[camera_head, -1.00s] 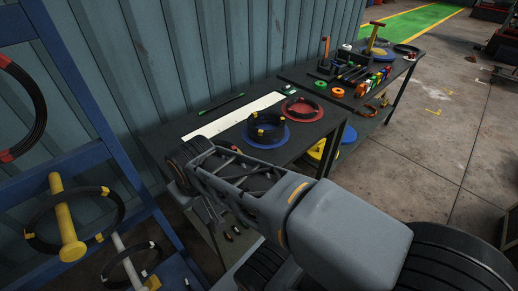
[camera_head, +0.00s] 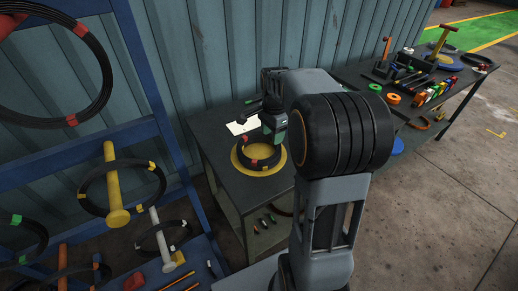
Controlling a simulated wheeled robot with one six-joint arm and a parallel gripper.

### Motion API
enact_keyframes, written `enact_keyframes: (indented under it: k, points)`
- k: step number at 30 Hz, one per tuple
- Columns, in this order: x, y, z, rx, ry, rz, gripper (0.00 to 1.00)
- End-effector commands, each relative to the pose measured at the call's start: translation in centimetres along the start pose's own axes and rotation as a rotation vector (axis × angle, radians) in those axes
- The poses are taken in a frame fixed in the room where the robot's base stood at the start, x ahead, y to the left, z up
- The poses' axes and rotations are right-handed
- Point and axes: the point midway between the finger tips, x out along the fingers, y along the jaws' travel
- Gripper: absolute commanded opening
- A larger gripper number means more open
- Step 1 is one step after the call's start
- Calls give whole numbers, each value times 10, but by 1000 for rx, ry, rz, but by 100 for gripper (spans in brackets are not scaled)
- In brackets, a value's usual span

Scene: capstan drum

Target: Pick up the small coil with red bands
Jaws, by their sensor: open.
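The small black coil with red bands (camera_head: 246,153) lies on a yellow disc (camera_head: 238,164) at the left end of the dark table. My gripper (camera_head: 273,143) points down over the right part of this coil. It is open, with a green patch on its body. My gripper hides part of the coil's right side, and I cannot tell whether its fingers touch the coil.
A blue rack (camera_head: 163,128) on the left carries several coils, including a large red-banded one (camera_head: 68,122) and one on a yellow peg (camera_head: 117,218). A white sheet (camera_head: 240,126) lies behind the disc. Another table (camera_head: 408,117) with tools stands at the right. Open floor (camera_head: 480,180) lies beyond.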

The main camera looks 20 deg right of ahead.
Motion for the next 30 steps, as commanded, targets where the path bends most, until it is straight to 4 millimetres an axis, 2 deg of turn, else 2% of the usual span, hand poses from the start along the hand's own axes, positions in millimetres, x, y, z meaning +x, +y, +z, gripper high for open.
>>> enact_keyframes:
  k: [3, 9, 17, 25, 30]
  points:
    - [24, 0, 0, 2, -2, 5, 49]
    - [52, 0, 0, -1, -1, 2, 49]
    - [66, 0, 1, -2, 0, 1, 49]
    - [101, -2, 1, -3, -1, 2, 49]
    - [113, -2, 1, -3, 0, 0, 49]
